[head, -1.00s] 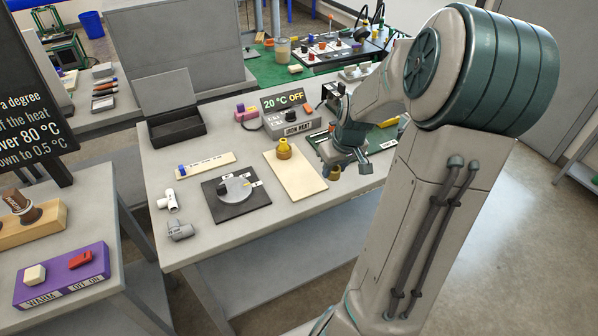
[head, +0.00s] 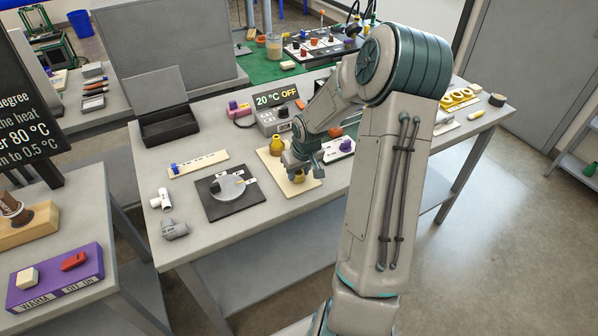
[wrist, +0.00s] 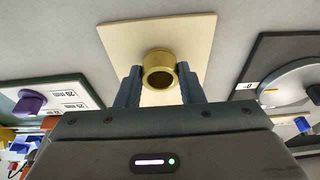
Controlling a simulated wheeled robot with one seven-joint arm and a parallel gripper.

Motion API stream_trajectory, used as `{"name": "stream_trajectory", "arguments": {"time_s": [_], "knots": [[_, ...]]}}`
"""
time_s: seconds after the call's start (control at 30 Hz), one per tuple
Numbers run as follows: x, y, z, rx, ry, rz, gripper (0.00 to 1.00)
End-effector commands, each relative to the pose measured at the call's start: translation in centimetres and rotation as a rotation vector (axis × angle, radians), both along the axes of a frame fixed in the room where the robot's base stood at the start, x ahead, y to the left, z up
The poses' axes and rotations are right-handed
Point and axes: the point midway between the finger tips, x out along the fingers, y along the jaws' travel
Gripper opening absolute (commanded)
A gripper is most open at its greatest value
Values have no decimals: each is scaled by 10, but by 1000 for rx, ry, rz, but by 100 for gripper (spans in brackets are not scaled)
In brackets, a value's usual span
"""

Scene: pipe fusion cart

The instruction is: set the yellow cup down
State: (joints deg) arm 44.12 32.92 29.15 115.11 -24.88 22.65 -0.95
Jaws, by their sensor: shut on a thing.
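The yellow cup (wrist: 160,56) sits between the two fingers of my gripper (wrist: 160,76) in the wrist view, its dark round opening facing the camera. My gripper is shut on it. In the head view the cup (head: 297,182) shows below my gripper (head: 304,168), over the near part of the cream board (head: 271,166). The board also shows in the wrist view (wrist: 120,40). I cannot tell whether the cup touches the board. A second yellow piece (head: 276,144) stands at the board's far part, apart from the held cup.
Left of the board is a black plate (head: 213,205) with a grey disc. Right of it is a white-labelled tray with a purple piece (head: 346,145). Grey pipe fittings (head: 173,229) lie at the near left.

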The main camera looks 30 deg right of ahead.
Motion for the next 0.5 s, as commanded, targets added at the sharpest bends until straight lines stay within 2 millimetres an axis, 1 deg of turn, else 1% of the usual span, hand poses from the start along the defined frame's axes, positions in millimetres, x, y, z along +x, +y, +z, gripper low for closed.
{"name": "stream_trajectory", "arguments": {"time_s": [0.07,0.27,0.37,0.4,0.47,0.5], "knots": [[0,0,-5,-1,0,2,11],[0,0,-5,-1,-1,1,11],[0,0,-8,-1,-1,1,11],[0,0,-9,0,-1,1,37],[0,0,-7,0,-1,1,54],[0,0,-7,0,-1,1,56]]}}
